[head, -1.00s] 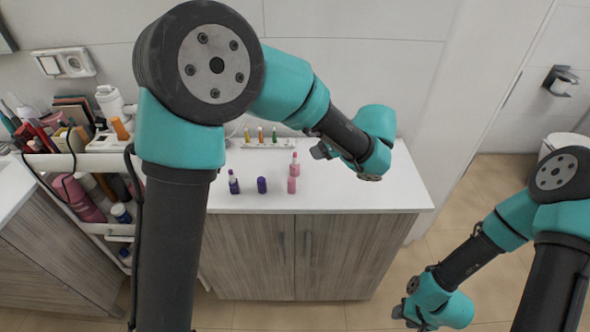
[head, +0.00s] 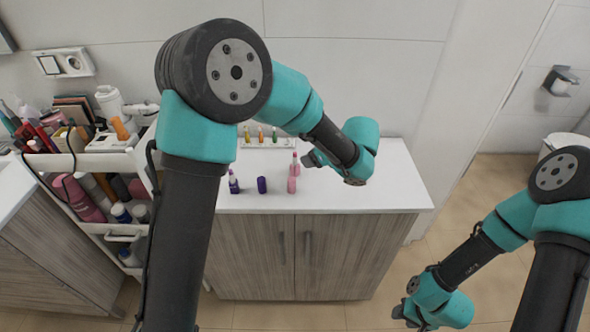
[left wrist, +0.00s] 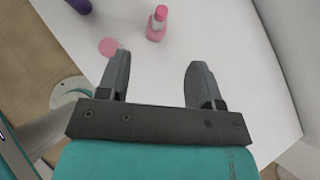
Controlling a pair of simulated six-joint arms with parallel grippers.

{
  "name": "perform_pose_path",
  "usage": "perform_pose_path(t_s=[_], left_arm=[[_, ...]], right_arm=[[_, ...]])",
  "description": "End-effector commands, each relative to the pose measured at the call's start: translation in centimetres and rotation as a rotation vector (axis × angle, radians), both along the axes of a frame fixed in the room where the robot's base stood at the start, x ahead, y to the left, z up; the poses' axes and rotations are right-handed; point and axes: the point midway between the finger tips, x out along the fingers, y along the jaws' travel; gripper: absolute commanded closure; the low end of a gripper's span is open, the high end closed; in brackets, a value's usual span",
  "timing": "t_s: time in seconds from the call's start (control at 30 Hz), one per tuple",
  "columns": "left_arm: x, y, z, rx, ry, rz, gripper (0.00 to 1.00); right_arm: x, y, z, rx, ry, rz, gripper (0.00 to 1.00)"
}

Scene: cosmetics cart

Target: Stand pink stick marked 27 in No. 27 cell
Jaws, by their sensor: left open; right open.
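A pink stick (head: 295,166) stands on the white counter with a pink cap (head: 292,186) just in front of it. In the left wrist view the pink stick (left wrist: 156,24) and the pink cap (left wrist: 108,47) lie beyond the fingers. No number is readable. A holder (head: 258,147) with several small coloured sticks is at the back of the counter; its cell marks cannot be read. My left gripper (head: 310,159) is open and empty, to the right of the pink stick; its fingers also show in the left wrist view (left wrist: 158,78). My right gripper (head: 405,307) is open, low at the right, away from the counter.
A purple stick (head: 233,183) and a purple cap (head: 262,185) stand left of the pink ones. A crowded cart (head: 105,162) is at the left. The counter's right part (head: 400,190) is clear; a wall is behind.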

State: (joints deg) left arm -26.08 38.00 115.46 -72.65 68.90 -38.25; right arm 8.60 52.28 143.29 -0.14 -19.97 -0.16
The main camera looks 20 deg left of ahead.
Motion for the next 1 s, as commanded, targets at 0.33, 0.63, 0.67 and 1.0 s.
perform_pose_path(t_s=[0.33,0.63,0.67,1.0], left_arm=[[1.5,3.2,-3.6,-0.001,0.001,0.001,0.4],[1.6,3.3,-3.7,0.0,-0.001,-0.001,0.4],[1.6,3.3,-3.7,0.0,-0.001,-0.001,0.4],[2.2,5.3,-5.9,-0.001,0.003,0.001,0.4]], right_arm=[[0.0,0.0,0.0,0.0,0.0,0.0,0.57],[0.0,0.0,0.0,0.0,0.0,0.0,0.57],[0.0,0.0,0.0,0.0,0.0,0.0,0.57],[0.0,0.0,0.0,0.0,0.0,0.0,0.57]])
